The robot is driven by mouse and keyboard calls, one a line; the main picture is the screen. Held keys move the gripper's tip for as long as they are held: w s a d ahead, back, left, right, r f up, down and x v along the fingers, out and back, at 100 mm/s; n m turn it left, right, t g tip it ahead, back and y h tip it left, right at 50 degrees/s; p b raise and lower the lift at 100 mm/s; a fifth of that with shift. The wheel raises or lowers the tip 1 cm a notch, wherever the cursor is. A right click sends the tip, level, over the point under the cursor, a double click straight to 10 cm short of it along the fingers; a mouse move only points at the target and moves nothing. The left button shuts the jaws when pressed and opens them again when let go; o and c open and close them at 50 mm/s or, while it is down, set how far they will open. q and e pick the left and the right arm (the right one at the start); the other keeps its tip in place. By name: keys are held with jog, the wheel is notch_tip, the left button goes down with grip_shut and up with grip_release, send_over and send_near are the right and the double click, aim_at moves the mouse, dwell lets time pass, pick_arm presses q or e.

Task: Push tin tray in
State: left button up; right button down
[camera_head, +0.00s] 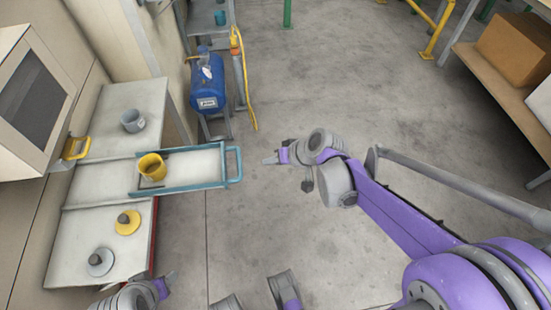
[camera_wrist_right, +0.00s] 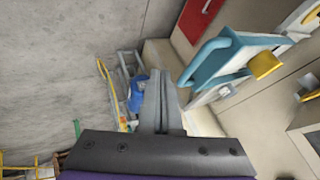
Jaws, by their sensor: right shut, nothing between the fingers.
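The tin tray (camera_head: 207,163) is pale with a teal rim and a teal handle (camera_head: 237,165) at its right end. It sticks out past the right edge of the bench. A yellow mug (camera_head: 151,167) stands on its left part. My right gripper (camera_head: 268,160) is shut and empty, a short gap to the right of the handle. In the right wrist view, my shut fingers (camera_wrist_right: 160,78) are apart from the teal handle (camera_wrist_right: 203,50). My left gripper (camera_head: 168,278) is at the bottom left, partly cut off; its jaws are too small to judge.
A blue tank (camera_head: 208,85) stands behind the tray. A shelf with a cardboard box (camera_head: 515,48) is at right. The middle floor is clear.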

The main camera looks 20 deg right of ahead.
aim_at(175, 173)
jog(key=w+a+f+b, duration=0.1)
jog(key=w+a+f, duration=0.1)
jog(key=a, duration=0.3)
jog(key=shift+w, duration=0.55)
jog(key=shift+a, duration=0.1)
jog(key=w+a, duration=0.2)
jog(key=a, duration=0.4)
jog(key=w+a, duration=0.2)
jog(key=a, duration=0.5)
jog(key=w+a, duration=0.1)
jog(key=a, duration=0.6)
jog(key=shift+w+p, duration=0.35)
jog(key=shift+w, duration=0.05)
jog(key=shift+a, duration=0.15)
jog(key=shift+a+r, duration=0.1)
